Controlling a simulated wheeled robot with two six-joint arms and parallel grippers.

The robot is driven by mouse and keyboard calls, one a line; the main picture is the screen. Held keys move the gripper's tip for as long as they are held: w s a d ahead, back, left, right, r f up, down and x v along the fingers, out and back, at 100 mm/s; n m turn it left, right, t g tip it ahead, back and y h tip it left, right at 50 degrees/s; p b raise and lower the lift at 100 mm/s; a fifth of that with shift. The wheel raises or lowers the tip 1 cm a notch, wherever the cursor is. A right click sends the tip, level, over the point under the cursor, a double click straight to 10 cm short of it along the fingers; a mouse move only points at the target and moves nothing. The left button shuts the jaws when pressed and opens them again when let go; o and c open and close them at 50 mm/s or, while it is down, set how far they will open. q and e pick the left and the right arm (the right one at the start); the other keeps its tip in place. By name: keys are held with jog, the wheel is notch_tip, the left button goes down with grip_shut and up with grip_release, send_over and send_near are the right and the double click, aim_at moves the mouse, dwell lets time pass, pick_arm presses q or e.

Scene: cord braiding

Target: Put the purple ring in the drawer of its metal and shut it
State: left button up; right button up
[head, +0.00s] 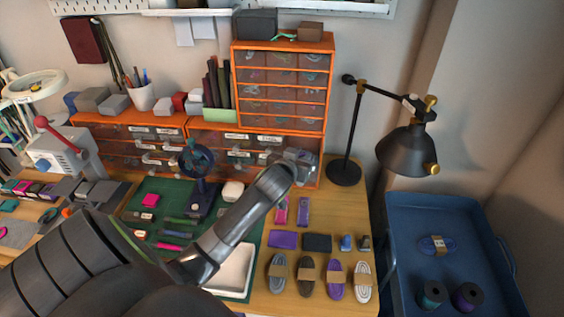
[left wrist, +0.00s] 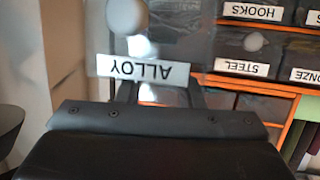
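My left arm reaches up from the lower left in the head view. Its gripper (head: 296,164) is at the right end of the low orange drawer cabinet, in front of a clear drawer front. In the left wrist view a clear drawer labelled ALLOY (left wrist: 143,70), upside down, is close ahead of the dark gripper (left wrist: 160,93). Its fingers are partly hidden behind the label, so I cannot tell if they are open or shut. Drawers labelled STEEL (left wrist: 242,67) and HOOKS (left wrist: 252,12) are beside it. I cannot make out a purple ring. My right gripper is not in view.
The taller orange cabinet (head: 328,42) stands on the low one. A black lamp (head: 345,172) stands to the right of the gripper. A white tray (head: 240,270), a green mat (head: 150,187) and several brushes and cord pieces cover the table. A blue cart (head: 410,205) stands at right.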

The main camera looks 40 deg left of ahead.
pick_arm(q)
jog(key=s+f, duration=0.2)
jog(key=f, duration=0.1)
jog(key=shift+s+d+g, duration=0.15)
jog(key=shift+d+g, duration=0.05)
jog(key=shift+g, duration=0.2)
jog(key=r+b+v, duration=0.1)
jog(key=r+v, duration=0.1)
jog(key=v, duration=1.4)
jog(key=shift+w+a+t, duration=0.25)
jog(key=shift+t, duration=0.15)
jog(key=shift+r, duration=0.1)
